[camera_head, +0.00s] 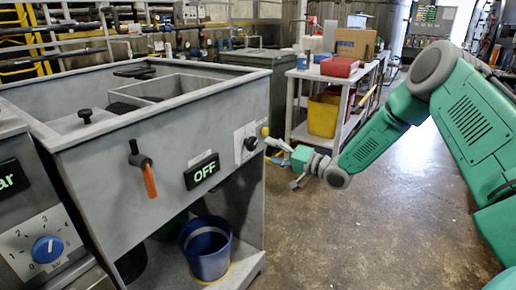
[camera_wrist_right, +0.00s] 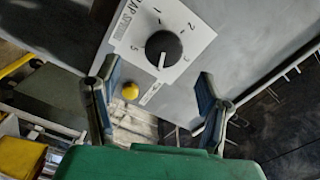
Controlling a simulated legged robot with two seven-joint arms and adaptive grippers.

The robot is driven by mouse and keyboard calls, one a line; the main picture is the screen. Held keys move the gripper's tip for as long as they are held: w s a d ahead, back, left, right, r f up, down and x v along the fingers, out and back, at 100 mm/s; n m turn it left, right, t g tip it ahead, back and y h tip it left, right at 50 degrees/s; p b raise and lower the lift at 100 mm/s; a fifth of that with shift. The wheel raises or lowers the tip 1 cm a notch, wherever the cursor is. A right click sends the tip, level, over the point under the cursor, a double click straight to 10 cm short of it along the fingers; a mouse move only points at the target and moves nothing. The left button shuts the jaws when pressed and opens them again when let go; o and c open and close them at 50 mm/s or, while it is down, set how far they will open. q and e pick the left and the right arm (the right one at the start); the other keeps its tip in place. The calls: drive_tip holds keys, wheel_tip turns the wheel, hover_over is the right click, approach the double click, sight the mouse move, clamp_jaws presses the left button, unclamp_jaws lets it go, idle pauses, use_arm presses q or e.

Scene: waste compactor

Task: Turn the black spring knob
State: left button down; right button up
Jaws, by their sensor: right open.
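The black knob (camera_head: 250,143) sits on a white scale plate on the right part of the grey machine's front. In the right wrist view the knob (camera_wrist_right: 163,49) has a pale pointer line, and printed numbers surround it. My right gripper (camera_head: 280,162) is just right of the knob in the head view. In the wrist view its two fingers (camera_wrist_right: 158,78) are spread wide, with the knob ahead between and beyond the tips. Nothing is between the fingers, and they look apart from the knob. My left gripper is not in view.
A yellow button (camera_wrist_right: 130,91) sits beside the plate. An OFF display (camera_head: 202,171) and an orange-handled lever (camera_head: 146,175) are on the same front. A blue bucket (camera_head: 207,249) stands below. A blue dial (camera_head: 47,249) is at lower left. Open floor lies to the right.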

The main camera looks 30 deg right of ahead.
drive_tip(key=v, duration=0.4)
drive_tip(key=shift+s+d+f, duration=0.1)
drive_tip(key=shift+s+d, duration=0.05)
drive_tip(key=shift+d, duration=0.05)
idle(0.3)
drive_tip(key=s+a+f+n+g+h, duration=0.2)
drive_tip(key=s+a+f+g, duration=0.2)
drive_tip(key=s+a+f, duration=0.45)
drive_tip(key=s+a+f+n+g+h, duration=0.15)
drive_tip(key=s+a+f+g, duration=0.35)
drive_tip(key=a+f, duration=0.5)
drive_tip(key=s+f+n+g+h, duration=0.1)
drive_tip(key=s+f+n+g, duration=0.2)
drive_tip(key=s, duration=0.9)
drive_tip(key=s+a+f+n+g+h, duration=0.1)
drive_tip(key=s+f+n+g+h, duration=0.1)
drive_tip(key=s, duration=1)
wheel_tip(320, 180, down, 2)
drive_tip(key=shift+a+n+g, duration=0.15)
drive_tip(key=shift+n+g, duration=0.4)
drive_tip(key=shift+g, duration=0.45)
